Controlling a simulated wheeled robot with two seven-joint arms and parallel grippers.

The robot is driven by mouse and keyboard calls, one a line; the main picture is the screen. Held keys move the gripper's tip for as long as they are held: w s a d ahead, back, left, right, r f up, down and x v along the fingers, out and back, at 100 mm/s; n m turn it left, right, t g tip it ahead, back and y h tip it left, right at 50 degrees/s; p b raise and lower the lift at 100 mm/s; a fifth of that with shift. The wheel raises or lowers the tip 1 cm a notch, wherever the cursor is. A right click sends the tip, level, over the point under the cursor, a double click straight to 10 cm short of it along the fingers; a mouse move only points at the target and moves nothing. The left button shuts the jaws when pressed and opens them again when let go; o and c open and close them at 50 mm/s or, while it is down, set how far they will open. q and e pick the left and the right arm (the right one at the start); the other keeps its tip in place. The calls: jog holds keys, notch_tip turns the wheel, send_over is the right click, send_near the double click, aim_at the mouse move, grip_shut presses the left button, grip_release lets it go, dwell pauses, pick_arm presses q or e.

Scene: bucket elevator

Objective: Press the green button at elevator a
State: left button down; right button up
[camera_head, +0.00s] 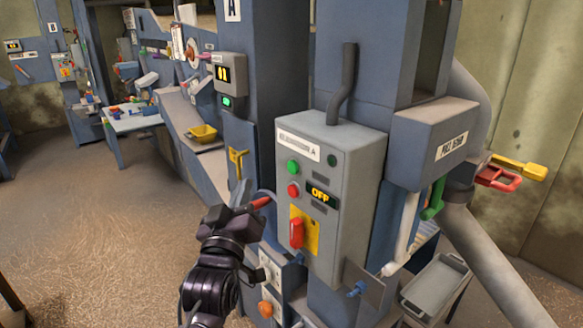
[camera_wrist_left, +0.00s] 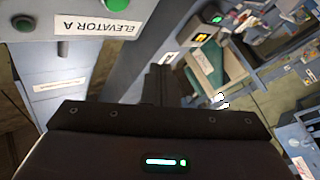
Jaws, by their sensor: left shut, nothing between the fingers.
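The grey control box of elevator A (camera_head: 345,205) stands right of centre in the head view, with a white label (camera_head: 298,146). The round green button (camera_head: 292,168) is below the label's left part, above a red button (camera_head: 293,190). In the left wrist view the box appears upside down, and the green button (camera_wrist_left: 118,4) is cut by the top edge. My left gripper (camera_head: 242,193) is shut and empty, left of the box and lower than the green button, apart from it. Its dark fingers (camera_wrist_left: 156,86) show in the wrist view. My right gripper is not in view.
A smaller box (camera_head: 227,73) with a lit display is behind left. A grey tray (camera_head: 435,287) is lower right. Open floor lies left.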

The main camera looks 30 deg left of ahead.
pick_arm(q)
jog(key=p, duration=0.2)
send_near(287, 164)
jog(key=shift+s+a+r+x, duration=0.1)
jog(key=shift+a+x, duration=0.05)
jog(key=shift+x, duration=0.7)
jog(key=shift+s+a+r+x, duration=0.1)
jog(key=shift+a+x, duration=0.05)
jog(key=shift+x, duration=0.7)
jog(key=shift+s+a+x, duration=0.1)
jog(key=shift+a+x, duration=0.1)
jog(key=shift+x, duration=0.65)
jog(key=shift+w, duration=0.2)
jog(key=shift+w+d, duration=0.15)
jog(key=shift+w, duration=0.1)
jog(key=shift+w+d, duration=0.2)
jog(key=shift+w, duration=0.25)
dwell(0.3)
jog(key=shift+s, duration=0.1)
jog(key=shift+s+a, duration=0.3)
jog(key=shift+s, duration=0.45)
jog(key=shift+s+a+b, duration=0.1)
jog(key=shift+s+a, duration=0.25)
jog(key=shift+s, duration=0.4)
jog(key=shift+s+a+b, duration=0.15)
jog(key=shift+s+a, duration=0.15)
jog(key=shift+s, duration=0.5)
jog(key=shift+s+a+b, duration=0.1)
jog(key=shift+s+a, duration=0.25)
jog(key=shift+s, duration=0.4)
